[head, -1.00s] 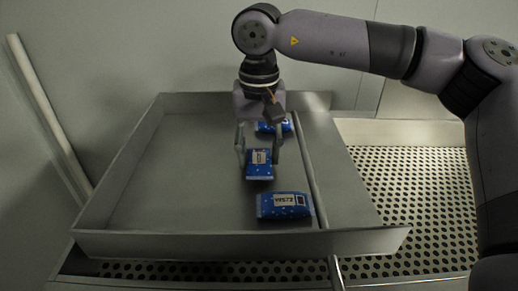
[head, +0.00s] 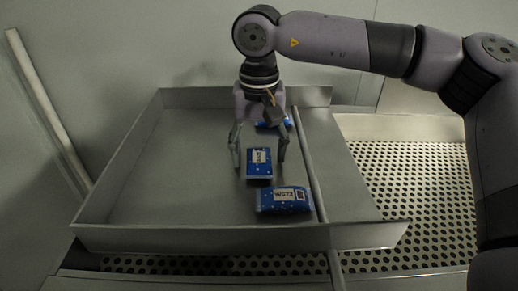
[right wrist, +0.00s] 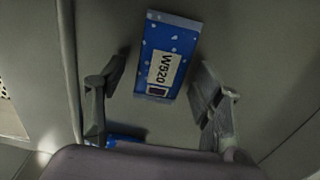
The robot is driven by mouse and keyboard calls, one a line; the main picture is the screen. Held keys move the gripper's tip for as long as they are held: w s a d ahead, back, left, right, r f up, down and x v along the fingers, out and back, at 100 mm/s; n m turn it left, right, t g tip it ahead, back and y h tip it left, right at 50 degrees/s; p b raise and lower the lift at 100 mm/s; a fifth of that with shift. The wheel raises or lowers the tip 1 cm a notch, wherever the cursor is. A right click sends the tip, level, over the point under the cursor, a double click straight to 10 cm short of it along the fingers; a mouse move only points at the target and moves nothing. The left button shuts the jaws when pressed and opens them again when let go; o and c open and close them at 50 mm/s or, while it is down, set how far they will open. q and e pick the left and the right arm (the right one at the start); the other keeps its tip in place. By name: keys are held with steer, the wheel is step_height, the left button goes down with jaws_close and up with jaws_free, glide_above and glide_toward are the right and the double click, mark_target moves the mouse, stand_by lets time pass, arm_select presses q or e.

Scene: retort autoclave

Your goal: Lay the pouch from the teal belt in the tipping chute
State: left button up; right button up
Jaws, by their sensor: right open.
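A blue pouch (head: 259,163) with a white label lies flat in the grey tipping chute (head: 160,170). In the right wrist view this pouch (right wrist: 168,55) shows the label W520. My right gripper (head: 259,160) is open, its two fingers apart on either side of the pouch, with gaps to it. In the right wrist view both fingers are spread and empty. The teal belt and my left gripper are not in view.
A second blue pouch (head: 284,200) lies in the chute nearer its front wall. A third (head: 272,125) lies behind my gripper, partly hidden. The left part of the chute is bare. A perforated floor (head: 410,195) lies to the right.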

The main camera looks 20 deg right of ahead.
mark_target(259, 153)
steer(key=shift+r, duration=0.15)
steer(key=shift+r, duration=0.15)
step_height(259, 153, up, 12)
steer(key=b, duration=0.3)
steer(key=shift+f, duration=0.2)
